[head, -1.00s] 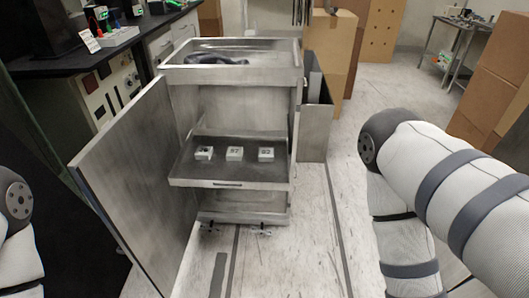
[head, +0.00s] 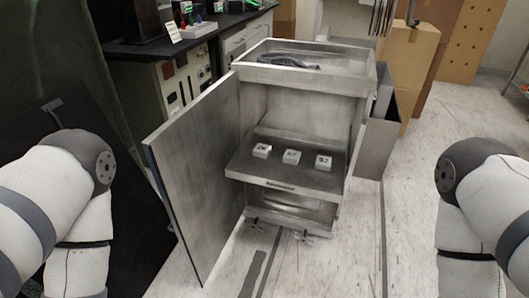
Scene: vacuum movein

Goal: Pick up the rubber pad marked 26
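Three small white pads with dark markings sit in a row on the dark shelf (head: 258,165) of the open metal cart (head: 300,100): a left pad (head: 262,150), a middle pad (head: 291,157) and a right pad (head: 323,162). Their numbers are too small to read, so I cannot tell which one is marked 26. The shelf juts out a little at the front. Parts of both my arms show at the left and right edges. Neither gripper is in view, and nothing touches the pads.
The cart door (head: 197,175) stands wide open on the left. A dark hose-like thing (head: 290,60) lies in the cart's top tray. An open metal bin (head: 378,135) and cardboard boxes (head: 408,60) stand at right. A black-topped bench (head: 200,42) is behind. The floor in front is clear.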

